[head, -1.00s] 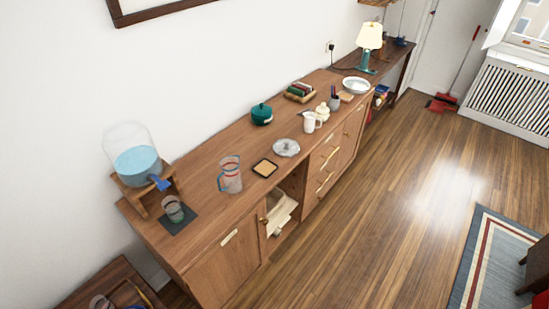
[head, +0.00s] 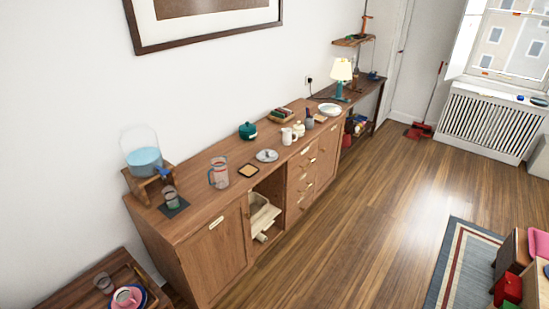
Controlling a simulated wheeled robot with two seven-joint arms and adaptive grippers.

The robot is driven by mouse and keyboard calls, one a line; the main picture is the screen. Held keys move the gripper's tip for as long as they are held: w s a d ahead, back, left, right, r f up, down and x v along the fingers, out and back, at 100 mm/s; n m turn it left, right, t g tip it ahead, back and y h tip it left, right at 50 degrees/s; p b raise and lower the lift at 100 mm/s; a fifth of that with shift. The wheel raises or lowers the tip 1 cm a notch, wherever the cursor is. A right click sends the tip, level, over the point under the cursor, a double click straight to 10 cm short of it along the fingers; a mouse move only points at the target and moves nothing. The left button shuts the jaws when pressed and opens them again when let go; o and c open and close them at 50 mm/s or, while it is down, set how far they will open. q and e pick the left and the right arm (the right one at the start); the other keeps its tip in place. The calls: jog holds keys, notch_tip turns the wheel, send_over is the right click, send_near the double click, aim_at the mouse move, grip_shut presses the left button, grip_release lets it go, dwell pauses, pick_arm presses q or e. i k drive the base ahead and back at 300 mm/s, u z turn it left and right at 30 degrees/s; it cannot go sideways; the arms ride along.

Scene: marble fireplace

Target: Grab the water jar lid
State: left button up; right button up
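The water jar (head: 143,150) is clear, partly filled with blue water, and has a blue tap. It rests on a wooden stand at the left end of the long sideboard. A round, silvery lid with a knob (head: 267,156) lies flat on the sideboard top, to the right of the glass pitcher and a small square mat. The top of the jar looks uncovered. Neither of my grippers shows in the head view.
The sideboard (head: 205,239) also bears a glass pitcher (head: 219,172), a glass on a dark mat (head: 170,197), a teal pot (head: 247,131) and a white jug (head: 287,136). A low wooden table (head: 75,290) stands front left. Wood floor (head: 350,220) is free before the sideboard.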

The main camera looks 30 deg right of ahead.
aim_at(263, 156)
jog(key=z, duration=0.65)
jog(key=i, duration=0.6)
jog(key=z, duration=0.7)
jog(key=i, duration=0.7)
jog(key=u, duration=0.75)
jog(key=i, duration=0.7)
jog(key=u, duration=0.85)
